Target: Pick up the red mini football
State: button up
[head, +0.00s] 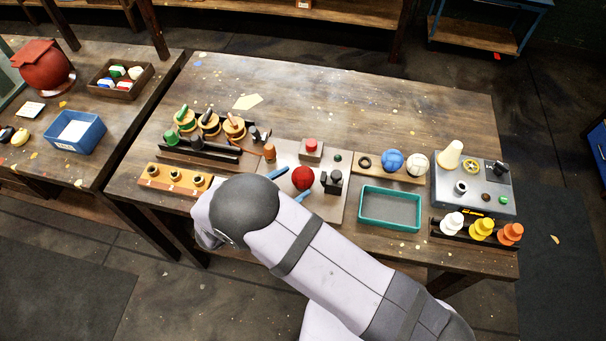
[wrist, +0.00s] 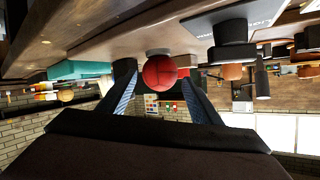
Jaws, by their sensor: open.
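The red mini football (head: 302,178) sits on a pale metal plate (head: 323,212) near the middle of the table. It is also at the centre of the wrist view (wrist: 159,72), which looks upside down. My gripper (head: 288,186) is open, with its blue fingers pointing at the ball from the left. In the wrist view the fingers of my gripper (wrist: 158,88) stand to either side of the ball, with a gap on each side. The ball lies at or just beyond the fingertips; I cannot tell exactly how deep it is between them.
A black block (head: 331,182) stands close right of the ball. A red-buttoned box (head: 311,148) is behind it, and an orange peg (head: 269,152) behind left. A teal tray (head: 362,211), blue ball (head: 392,160) and white ball (head: 417,163) are further right. The back of the table is mostly clear.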

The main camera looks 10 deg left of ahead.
aim_at(296, 181)
jog(key=shift+w+d+p, duration=0.3)
jog(key=shift+w+p, duration=0.15)
jog(key=shift+p, duration=0.15)
jog(key=p+x, duration=0.2)
jog(key=x, duration=0.1)
jog(key=shift+w+d+f, duration=0.15)
jog(key=shift+w+f, duration=0.25)
jog(key=shift+w, duration=0.05)
jog(key=shift+c, duration=0.2)
jog(key=c, duration=0.9)
jog(key=shift+r, duration=0.2)
